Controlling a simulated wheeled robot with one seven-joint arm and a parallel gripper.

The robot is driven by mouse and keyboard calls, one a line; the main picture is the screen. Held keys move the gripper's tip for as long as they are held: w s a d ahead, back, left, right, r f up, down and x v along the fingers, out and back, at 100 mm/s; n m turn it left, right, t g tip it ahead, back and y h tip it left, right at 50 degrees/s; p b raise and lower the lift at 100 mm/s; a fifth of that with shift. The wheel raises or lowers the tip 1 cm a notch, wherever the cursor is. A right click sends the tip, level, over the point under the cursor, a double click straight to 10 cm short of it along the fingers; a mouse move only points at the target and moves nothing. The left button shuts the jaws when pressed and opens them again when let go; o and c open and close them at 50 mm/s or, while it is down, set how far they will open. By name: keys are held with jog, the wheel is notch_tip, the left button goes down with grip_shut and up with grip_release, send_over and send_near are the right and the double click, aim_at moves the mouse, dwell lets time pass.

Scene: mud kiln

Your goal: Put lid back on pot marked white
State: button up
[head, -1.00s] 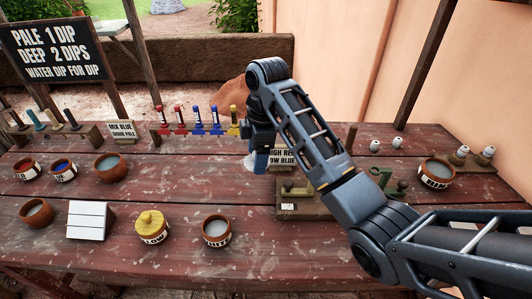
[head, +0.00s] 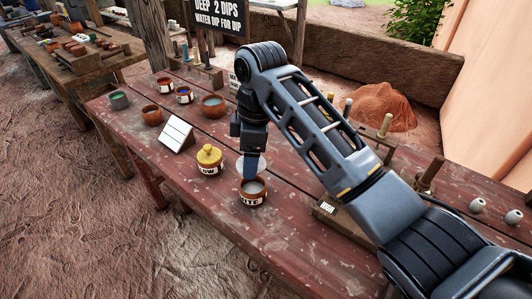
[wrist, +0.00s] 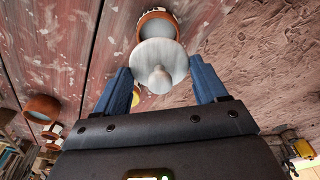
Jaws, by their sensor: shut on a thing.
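The white lid (wrist: 160,62), round with a knob on top, is held between the blue fingers of my gripper (wrist: 163,84). In the head view the lid (head: 262,163) shows as a pale disc partly hidden behind my gripper (head: 250,172). The open terracotta pot (head: 252,192), with a label whose visible end reads "ITE", stands upright just in front of and below the lid. In the wrist view the lid covers part of this pot (wrist: 157,20), and the pot's rim shows beyond it. The lid appears offset from the mouth; its height above the rim is unclear.
A pot with a yellow lid (head: 209,158) stands close to the left. A white sloped block (head: 176,135) and several open pots, including one (head: 212,106), stand farther back. A wooden stand (head: 330,208) is to the right. The table's front edge is close.

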jog(key=shift+f+b, duration=2.25)
jog(key=shift+f, duration=0.5)
jog(key=shift+r+p, duration=0.15)
jog(key=shift+p, duration=0.65)
jog(key=shift+f+p, duration=0.55)
jog(key=shift+f, duration=0.2)
jog(key=o, duration=1.1)
jog(key=shift+r+p, duration=3.5)
jog(key=shift+r, duration=0.3)
